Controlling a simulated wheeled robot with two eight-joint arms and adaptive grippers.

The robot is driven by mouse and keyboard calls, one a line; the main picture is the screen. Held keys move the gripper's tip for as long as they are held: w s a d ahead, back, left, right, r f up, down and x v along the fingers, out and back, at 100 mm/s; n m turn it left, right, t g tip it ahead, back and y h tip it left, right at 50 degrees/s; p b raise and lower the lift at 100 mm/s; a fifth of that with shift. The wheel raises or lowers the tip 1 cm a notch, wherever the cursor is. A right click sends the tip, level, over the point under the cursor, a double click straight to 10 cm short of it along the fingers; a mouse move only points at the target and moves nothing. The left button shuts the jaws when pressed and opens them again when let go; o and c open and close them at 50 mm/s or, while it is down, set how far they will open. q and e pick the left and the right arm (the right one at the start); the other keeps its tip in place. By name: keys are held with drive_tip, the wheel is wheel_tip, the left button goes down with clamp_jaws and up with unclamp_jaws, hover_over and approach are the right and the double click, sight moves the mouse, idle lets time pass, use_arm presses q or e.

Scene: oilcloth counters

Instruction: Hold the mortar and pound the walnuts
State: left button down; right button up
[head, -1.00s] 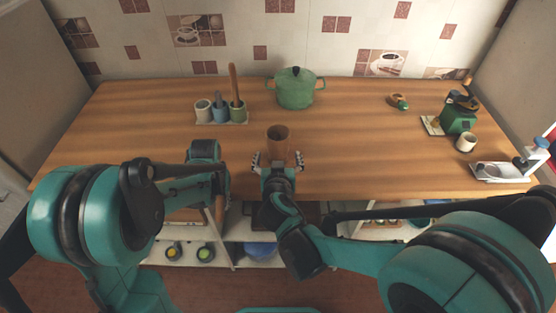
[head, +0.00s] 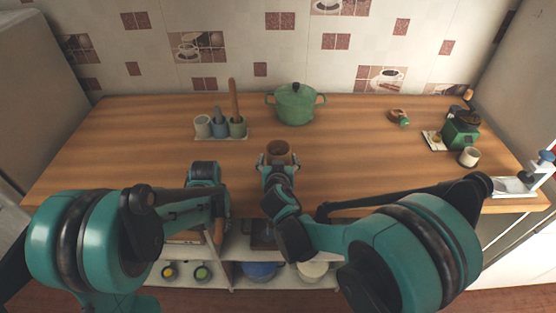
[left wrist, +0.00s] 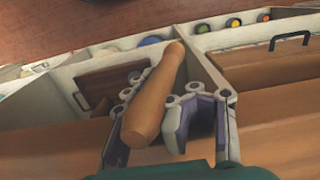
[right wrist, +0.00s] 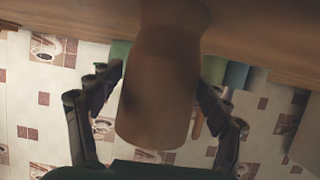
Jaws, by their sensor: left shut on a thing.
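A wooden pestle (left wrist: 155,95) is clasped in my left gripper (left wrist: 165,98), in front of the counter edge and tilted in the left wrist view. In the head view my left arm mostly hides it. No walnuts can be made out; the mortar's inside is dark.
A green lidded pot (head: 295,106) stands behind the mortar. A utensil holder (head: 220,128) stands at back left. A green grinder (head: 461,132), a cup (head: 469,156) and a white stand (head: 512,186) are at right. Shelves (head: 235,283) with bowls lie below. The counter left of the mortar is clear.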

drive_tip(key=c, duration=0.9)
use_arm(q)
drive_tip(key=s+a+r+n+h, duration=0.1)
drive_tip(key=a+r, duration=0.2)
drive_tip(key=r, duration=0.5)
drive_tip(key=a+r+n, duration=0.1)
drive_tip(key=a+r, duration=0.2)
drive_tip(key=r, duration=0.6)
drive_tip(key=w+d+r+n+t+h, duration=0.1)
drive_tip(key=w+d+r+n, duration=0.3)
drive_tip(key=w+d+r, duration=0.65)
drive_tip(key=w+d+r+n, duration=0.3)
drive_tip(key=w+d+r, duration=0.4)
drive_tip(key=d, duration=0.6)
wheel_tip(320, 180, down, 10)
drive_tip(key=shift+r, duration=0.25)
